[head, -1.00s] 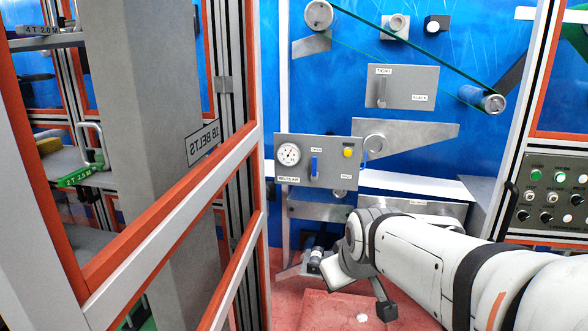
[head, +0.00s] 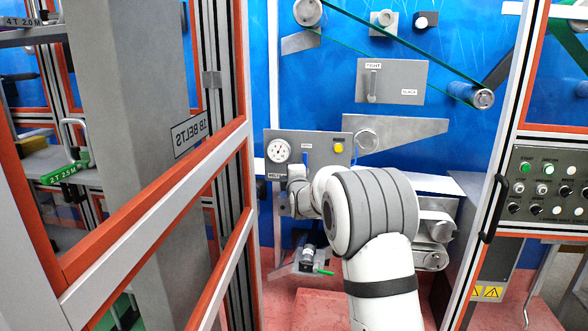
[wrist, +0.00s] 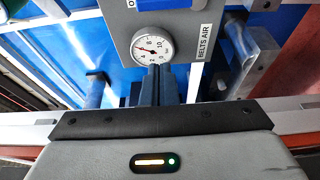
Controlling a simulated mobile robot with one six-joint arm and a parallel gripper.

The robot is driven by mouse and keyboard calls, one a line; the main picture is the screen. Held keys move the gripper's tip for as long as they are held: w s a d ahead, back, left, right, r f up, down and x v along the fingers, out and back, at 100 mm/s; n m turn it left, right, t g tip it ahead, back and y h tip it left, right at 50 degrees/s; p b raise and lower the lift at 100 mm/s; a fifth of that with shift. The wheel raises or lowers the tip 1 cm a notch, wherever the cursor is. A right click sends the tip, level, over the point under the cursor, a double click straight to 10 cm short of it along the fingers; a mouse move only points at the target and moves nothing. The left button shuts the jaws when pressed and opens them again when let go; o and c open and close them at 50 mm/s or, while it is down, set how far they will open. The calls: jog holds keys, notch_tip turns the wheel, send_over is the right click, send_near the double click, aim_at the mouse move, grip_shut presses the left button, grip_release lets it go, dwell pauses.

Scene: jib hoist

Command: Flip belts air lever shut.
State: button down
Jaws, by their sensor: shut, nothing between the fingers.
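The grey belts air panel (head: 324,148) stands at mid-picture in the head view, with a round gauge (head: 278,151) at its upper left. The blue lever (head: 305,158) shows beside the gauge, its lower part hidden behind my arm. In the wrist view a blue piece of the lever (wrist: 160,4) is cut off at the top edge, beside a partly seen label. The gauge (wrist: 153,47) and BELTS AIR label (wrist: 203,40) show there too. My gripper (wrist: 155,72) is shut and empty, its fingertips just below the gauge in that picture. Contact cannot be told.
An orange and white frame (head: 150,240) stands close on the left. A control panel (head: 550,186) with several buttons is at the right. A tight/slack plate (head: 392,81) is above.

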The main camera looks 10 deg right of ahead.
aim_at(306, 163)
jog(key=w+p, duration=0.4)
jog(key=w, duration=0.5)
jog(key=d, duration=0.2)
jog(key=s+d+p, duration=0.1)
jog(key=shift+s+d+p, duration=0.1)
jog(key=shift+d+p, duration=0.2)
jog(key=shift+d, duration=0.05)
jog(key=shift+a, duration=0.15)
